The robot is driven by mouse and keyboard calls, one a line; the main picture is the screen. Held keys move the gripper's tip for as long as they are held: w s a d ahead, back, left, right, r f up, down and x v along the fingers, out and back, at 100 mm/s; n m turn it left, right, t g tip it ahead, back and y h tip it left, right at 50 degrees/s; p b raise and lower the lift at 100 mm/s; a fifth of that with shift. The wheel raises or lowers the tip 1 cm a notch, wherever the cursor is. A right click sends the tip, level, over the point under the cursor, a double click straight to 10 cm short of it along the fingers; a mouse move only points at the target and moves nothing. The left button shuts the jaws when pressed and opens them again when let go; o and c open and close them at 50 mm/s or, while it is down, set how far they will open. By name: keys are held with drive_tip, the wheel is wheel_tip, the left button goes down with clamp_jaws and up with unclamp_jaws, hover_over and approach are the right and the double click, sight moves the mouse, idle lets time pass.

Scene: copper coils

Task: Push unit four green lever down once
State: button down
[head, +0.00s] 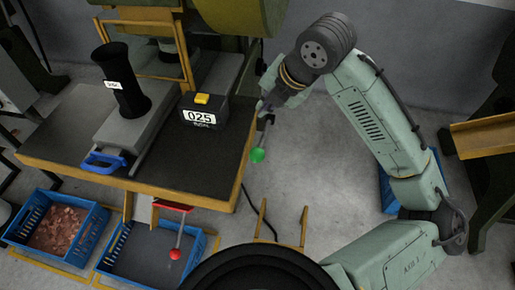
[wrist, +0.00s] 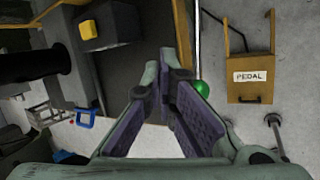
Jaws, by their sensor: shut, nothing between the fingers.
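The green lever's round knob (head: 258,155) hangs off the right edge of the machine table, on a thin rod whose top is partly hidden by my gripper. In the wrist view the green knob (wrist: 202,89) lies just right of my fingers, with its pale rod running up. My gripper (head: 266,108) is shut and empty, above the knob and close to the rod at the table's right side. In the wrist view my gripper (wrist: 170,65) has purple pads with nothing between them. Whether a finger touches the lever I cannot tell. No unit number four is readable.
A black box reading 025 with a yellow button (head: 202,99) stands on the table (head: 80,165). A red lever knob (head: 175,254) hangs at the table's front, over a blue crate (head: 207,246). A PEDAL plate (wrist: 250,77) lies right of the knob. Floor right of the table is mostly clear.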

sight(262, 151)
wheel_tip(262, 151, down, 7)
drive_tip(key=s+b, duration=0.2)
drive_tip(key=b, duration=0.2)
drive_tip(key=shift+s+a+r, duration=0.2)
drive_tip(key=shift+a, duration=0.05)
drive_tip(key=shift+f+b, duration=0.1)
drive_tip(key=shift+b, duration=0.2)
idle(0.8)
drive_tip(key=shift+s+f+b, duration=0.15)
drive_tip(key=shift+f+b, duration=0.15)
drive_tip(key=shift+b, duration=0.05)
drive_tip(key=shift+s+a+f+b, duration=0.1)
drive_tip(key=shift+s+f+b, duration=0.2)
drive_tip(key=shift+f+b, duration=0.45)
drive_tip(key=shift+s+a+f+b, duration=0.1)
drive_tip(key=shift+s+f+b, duration=0.15)
drive_tip(key=shift+f+b, duration=0.5)
drive_tip(key=shift+s+f+b, duration=0.3)
drive_tip(key=shift+f+b, duration=0.35)
drive_tip(key=shift+f, duration=0.15)
idle(2.7)
